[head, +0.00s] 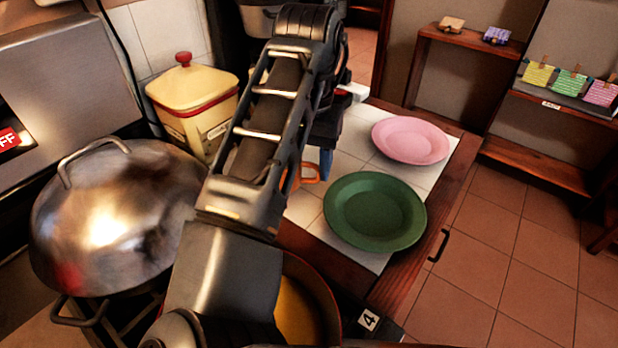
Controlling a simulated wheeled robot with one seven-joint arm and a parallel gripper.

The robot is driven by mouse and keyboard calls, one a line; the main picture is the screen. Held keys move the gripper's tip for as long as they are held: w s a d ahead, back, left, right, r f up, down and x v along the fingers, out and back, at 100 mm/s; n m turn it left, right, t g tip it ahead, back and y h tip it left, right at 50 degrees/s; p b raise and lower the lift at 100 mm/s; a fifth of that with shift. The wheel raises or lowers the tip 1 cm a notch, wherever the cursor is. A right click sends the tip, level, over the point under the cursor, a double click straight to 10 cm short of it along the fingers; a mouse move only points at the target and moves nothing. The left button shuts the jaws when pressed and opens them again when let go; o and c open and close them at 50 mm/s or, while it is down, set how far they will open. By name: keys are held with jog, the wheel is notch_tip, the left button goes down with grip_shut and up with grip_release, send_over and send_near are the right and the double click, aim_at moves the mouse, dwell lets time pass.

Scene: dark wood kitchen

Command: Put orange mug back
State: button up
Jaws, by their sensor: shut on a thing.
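The orange mug (312,171) shows only as a small part with its handle, at the left side of the white-tiled counter, behind my arm. The rest of it is hidden. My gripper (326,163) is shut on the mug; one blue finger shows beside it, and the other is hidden. I cannot tell whether the mug touches the tiles.
A green plate (375,211) and a pink plate (410,141) lie on the tiled counter (348,150). A cream canister with red trim (193,108) and a large domed metal lid (115,215) are left. A yellow round vessel (300,310) is below. Shelves stand right.

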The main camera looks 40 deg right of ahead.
aim_at(309, 180)
jog(key=shift+f, duration=1.9)
jog(key=shift+f, duration=0.15)
jog(key=o, duration=1.4)
notch_tip(309, 180, up, 12)
jog(key=shift+r+p, duration=0.15)
jog(key=shift+p, duration=0.35)
